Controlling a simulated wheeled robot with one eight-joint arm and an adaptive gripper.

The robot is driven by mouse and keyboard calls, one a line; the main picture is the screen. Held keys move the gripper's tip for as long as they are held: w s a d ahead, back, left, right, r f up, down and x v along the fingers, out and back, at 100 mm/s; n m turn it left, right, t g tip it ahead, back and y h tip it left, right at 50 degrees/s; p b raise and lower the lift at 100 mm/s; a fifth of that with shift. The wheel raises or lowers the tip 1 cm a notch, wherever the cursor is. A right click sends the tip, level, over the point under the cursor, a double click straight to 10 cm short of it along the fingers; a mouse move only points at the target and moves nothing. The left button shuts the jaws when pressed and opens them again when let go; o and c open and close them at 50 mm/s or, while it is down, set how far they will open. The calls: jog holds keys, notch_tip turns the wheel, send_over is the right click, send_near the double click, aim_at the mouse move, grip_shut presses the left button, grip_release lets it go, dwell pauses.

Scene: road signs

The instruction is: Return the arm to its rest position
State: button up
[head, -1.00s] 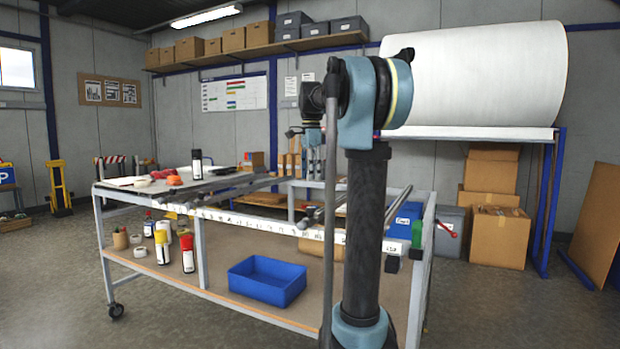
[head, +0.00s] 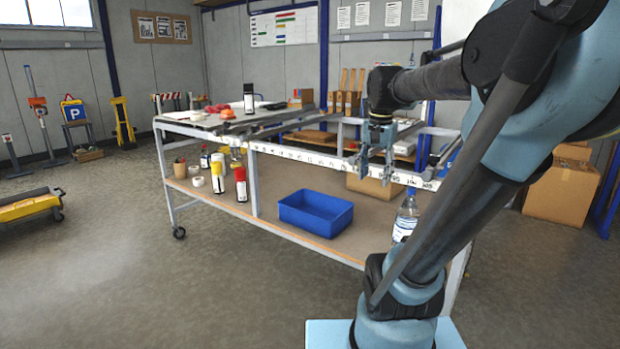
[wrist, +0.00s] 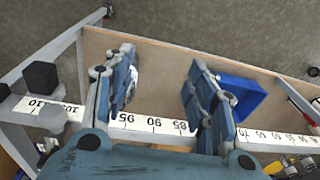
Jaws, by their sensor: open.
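My arm (head: 500,150) rises from its base at the lower middle of the head view, leans to the upper right, and its forearm reaches back left. My gripper (head: 374,178) hangs fingers down at the front edge of the workbench (head: 262,222). In the wrist view, my gripper (wrist: 162,80) has its two fingers wide apart with nothing between them. The bench's white measuring strip (wrist: 155,125) runs below it. A clear water bottle (head: 405,218) stands below the gripper on the lower shelf side, partly hidden by my arm.
A blue bin (head: 316,213) and several spray cans (head: 241,184) are on the lower shelf. The bench top holds a dark can (head: 248,98) and orange tape (head: 227,113). Cardboard boxes (head: 560,190) stand at right. A yellow cart (head: 30,206) is at left; open floor lies in front.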

jog(key=s+f+n, duration=0.3)
jog(key=s+f, duration=0.4)
jog(key=f, duration=0.2)
jog(key=s+f+n+t, duration=0.1)
jog(key=s+f+n, duration=0.3)
jog(key=f, duration=0.6)
jog(key=s, duration=0.2)
jog(key=shift+s, duration=0.4)
